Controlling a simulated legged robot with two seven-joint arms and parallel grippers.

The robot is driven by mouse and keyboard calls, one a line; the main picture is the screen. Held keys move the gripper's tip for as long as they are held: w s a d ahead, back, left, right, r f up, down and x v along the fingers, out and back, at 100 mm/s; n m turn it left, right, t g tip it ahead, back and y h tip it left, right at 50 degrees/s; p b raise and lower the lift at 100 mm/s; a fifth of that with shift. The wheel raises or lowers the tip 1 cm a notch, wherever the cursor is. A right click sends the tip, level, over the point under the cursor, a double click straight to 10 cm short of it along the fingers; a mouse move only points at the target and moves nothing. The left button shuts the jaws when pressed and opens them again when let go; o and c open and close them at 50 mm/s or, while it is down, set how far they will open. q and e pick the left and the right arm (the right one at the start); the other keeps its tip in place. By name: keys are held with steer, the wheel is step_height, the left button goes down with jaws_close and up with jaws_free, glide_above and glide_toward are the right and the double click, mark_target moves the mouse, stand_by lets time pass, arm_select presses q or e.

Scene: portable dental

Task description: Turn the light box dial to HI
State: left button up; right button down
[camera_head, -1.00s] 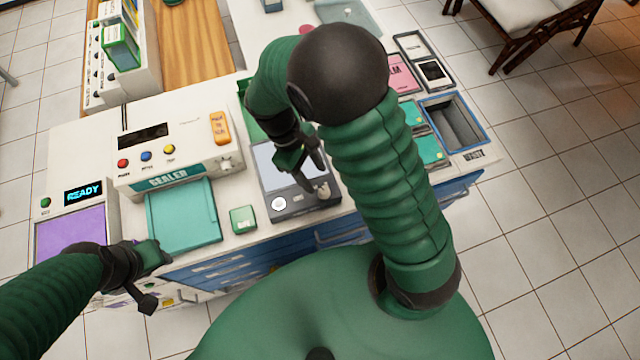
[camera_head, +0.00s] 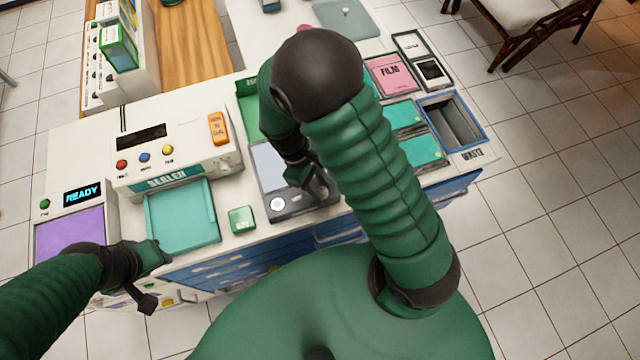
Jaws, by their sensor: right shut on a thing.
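The light box (camera_head: 268,165) is a dark grey unit with a pale panel, on the counter in the middle of the head view. A round white knob (camera_head: 278,204) shows at its front left. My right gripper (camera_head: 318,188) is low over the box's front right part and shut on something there. The dial is hidden by the gripper and arm, and its setting cannot be read. My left gripper (camera_head: 150,275) is at the counter's front edge, below the teal tray; its fingers are too unclear to judge.
The sealer (camera_head: 175,150), its teal tray (camera_head: 182,217) and a small green box (camera_head: 242,219) are left of the light box. A purple-topped unit (camera_head: 70,232) reading READY is at far left. Teal boxes, a pink film box (camera_head: 390,75) and a blue-rimmed waste bin (camera_head: 452,122) are right.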

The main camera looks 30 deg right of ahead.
steer(key=shift+s, duration=0.1)
steer(key=shift+m, duration=0.3)
steer(key=shift+d+r+m+g+y+p, duration=0.1)
steer(key=shift+m+g+y+p, duration=0.2)
steer(key=shift+m+p, duration=0.5)
steer(key=m+y+p, duration=0.1)
steer(key=m, duration=0.1)
steer(key=shift+d+m, duration=0.1)
steer(key=shift+m, duration=0.3)
steer(key=m+y+p, duration=0.1)
steer(key=m, duration=0.2)
steer(key=shift+d+m, duration=0.1)
steer(key=shift+m, duration=0.2)
steer(key=shift+m+y+p, duration=0.35)
steer(key=shift+m+y, duration=0.45)
steer(key=shift+m, duration=1.1)
